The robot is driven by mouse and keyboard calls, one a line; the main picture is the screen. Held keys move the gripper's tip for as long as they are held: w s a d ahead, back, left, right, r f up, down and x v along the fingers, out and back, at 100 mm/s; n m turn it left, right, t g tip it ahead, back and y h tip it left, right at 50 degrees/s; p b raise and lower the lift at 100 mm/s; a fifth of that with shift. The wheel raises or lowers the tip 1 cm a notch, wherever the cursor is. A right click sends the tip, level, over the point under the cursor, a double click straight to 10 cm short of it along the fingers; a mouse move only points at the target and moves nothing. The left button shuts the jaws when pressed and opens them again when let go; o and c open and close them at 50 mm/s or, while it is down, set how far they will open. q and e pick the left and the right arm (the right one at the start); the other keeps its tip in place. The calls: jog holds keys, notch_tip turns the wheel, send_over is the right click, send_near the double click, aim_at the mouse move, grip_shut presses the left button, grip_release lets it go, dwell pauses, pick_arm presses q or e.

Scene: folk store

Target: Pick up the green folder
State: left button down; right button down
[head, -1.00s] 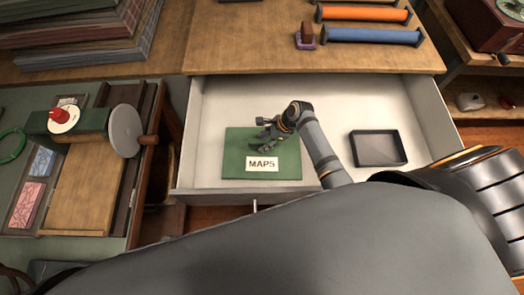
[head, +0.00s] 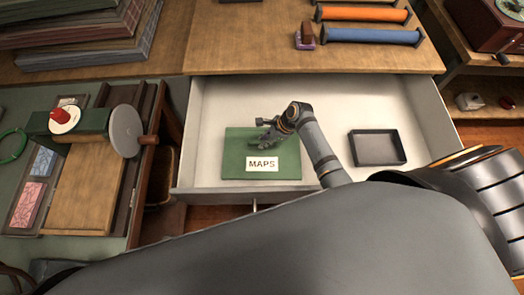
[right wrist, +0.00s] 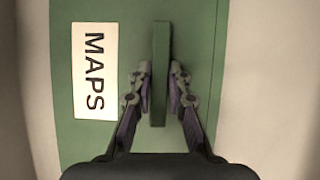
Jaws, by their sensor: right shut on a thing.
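The green folder (head: 235,155) with a white MAPS label (head: 262,164) lies in the open drawer. It also shows in the right wrist view (right wrist: 205,30), with its label on the left side. A raised green bar (right wrist: 160,40), like a handle, stands up from the folder in that view. My right gripper (head: 266,132) is over the upper right part of the folder. In the right wrist view its two fingers (right wrist: 160,78) are shut on the bar, one on each side. My left gripper is not in view.
The pale drawer (head: 330,100) has bare floor around the folder. A small dark tray (head: 378,148) lies in it on the right. The wooden counter (head: 250,40) is above. A side table with a green-based device (head: 75,125) stands left.

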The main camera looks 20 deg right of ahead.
dwell(0.3)
notch_tip(320, 180, up, 10)
dwell(0.3)
jog(key=shift+r, duration=0.1)
